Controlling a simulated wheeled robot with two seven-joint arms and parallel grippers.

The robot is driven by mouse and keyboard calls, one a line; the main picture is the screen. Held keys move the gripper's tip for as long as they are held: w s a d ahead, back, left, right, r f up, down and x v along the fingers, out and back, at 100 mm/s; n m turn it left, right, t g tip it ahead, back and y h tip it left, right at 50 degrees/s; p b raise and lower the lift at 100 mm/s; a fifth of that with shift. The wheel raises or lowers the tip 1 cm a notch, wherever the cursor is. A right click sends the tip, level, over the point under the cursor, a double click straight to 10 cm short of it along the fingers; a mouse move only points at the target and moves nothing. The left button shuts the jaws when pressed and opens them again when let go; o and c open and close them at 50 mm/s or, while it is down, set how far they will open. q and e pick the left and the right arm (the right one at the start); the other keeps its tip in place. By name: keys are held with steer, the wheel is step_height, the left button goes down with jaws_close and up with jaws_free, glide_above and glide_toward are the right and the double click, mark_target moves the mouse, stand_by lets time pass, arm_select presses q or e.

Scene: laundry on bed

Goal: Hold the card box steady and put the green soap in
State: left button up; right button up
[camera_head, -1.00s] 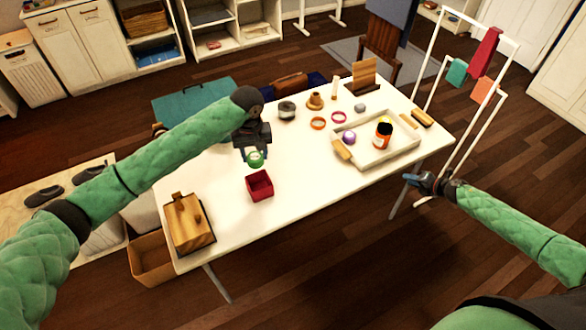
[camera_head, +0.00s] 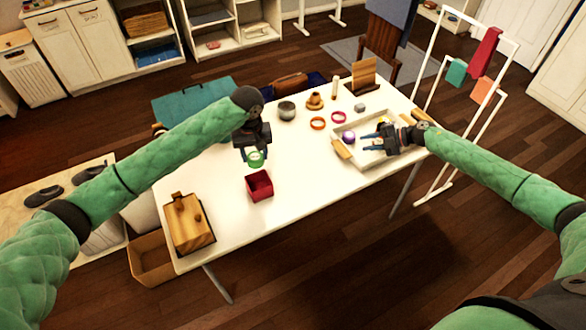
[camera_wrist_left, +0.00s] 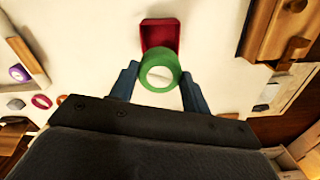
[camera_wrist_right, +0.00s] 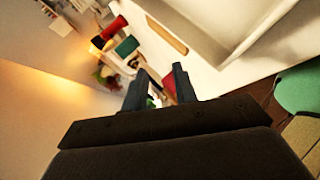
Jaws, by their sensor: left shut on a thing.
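The green soap (camera_head: 256,159) is a round, ring-like piece with a pale middle. My left gripper (camera_head: 255,156) is shut on it and holds it above the table; the left wrist view shows the soap (camera_wrist_left: 147,58) between the fingertips. My right gripper (camera_head: 368,141) is open over the tray, well to the right of the box. Its fingers (camera_wrist_right: 158,85) are apart in the right wrist view.
The white tray (camera_head: 376,162) holds a purple ball (camera_head: 348,137); my right gripper covers its right part. Rings, a grey bowl (camera_head: 287,111) and a wooden holder (camera_head: 363,75) stand behind. A wooden box (camera_head: 188,222) sits at the left front. The front middle of the table is clear.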

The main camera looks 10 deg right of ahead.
steer(key=s+a+f+m+g+y, duration=0.1)
steer(key=s+a+m+g+y, duration=0.2)
steer(key=a, duration=1.2)
steer(key=m+g+h, duration=0.1)
steer(key=m+g, duration=0.1)
steer(key=g, duration=0.4)
glide_toward(263, 189)
steer(key=x, duration=1)
steer(key=shift+c, duration=0.5)
jaws_close()
